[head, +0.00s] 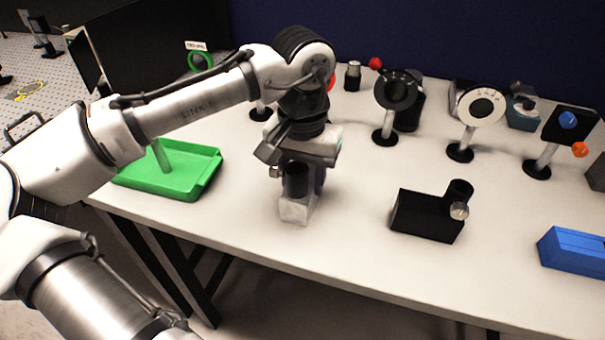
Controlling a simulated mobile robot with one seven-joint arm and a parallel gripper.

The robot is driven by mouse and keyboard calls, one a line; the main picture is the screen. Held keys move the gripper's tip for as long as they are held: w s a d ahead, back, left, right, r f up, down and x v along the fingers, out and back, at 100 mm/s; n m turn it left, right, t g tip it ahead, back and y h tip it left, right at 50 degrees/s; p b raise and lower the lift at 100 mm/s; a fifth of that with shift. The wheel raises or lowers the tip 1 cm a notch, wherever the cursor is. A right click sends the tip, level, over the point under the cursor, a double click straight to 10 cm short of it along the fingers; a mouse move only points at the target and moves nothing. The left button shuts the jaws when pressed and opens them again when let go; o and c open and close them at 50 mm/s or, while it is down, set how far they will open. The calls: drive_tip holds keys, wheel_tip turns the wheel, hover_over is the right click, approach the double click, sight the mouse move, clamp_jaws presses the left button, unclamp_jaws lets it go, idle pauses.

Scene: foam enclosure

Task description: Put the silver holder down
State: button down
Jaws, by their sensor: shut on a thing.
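The silver holder (295,211) is a pale grey metallic block with a dark cylinder at its upper front. It is upright at the middle left of the white table, directly below my gripper (299,172). My gripper points down and is shut on the holder's upper part. The fingers and the holder's top are largely hidden by the gripper body and the dark cylinder. The holder's base is at or just above the table top; I cannot tell whether it touches.
A green tray (205,188) lies to the left. A black block with a cylinder (425,222) stands to the right, and a blue box (575,249) at the right edge. Several post-mounted discs line the back. The table (350,262) is bare between the holder and black block.

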drive_tip(key=c, duration=0.8)
unclamp_jaws()
drive_tip(key=shift+o, duration=0.2)
drive_tip(key=shift+r, duration=0.1)
wheel_tip(320, 180, up, 12)
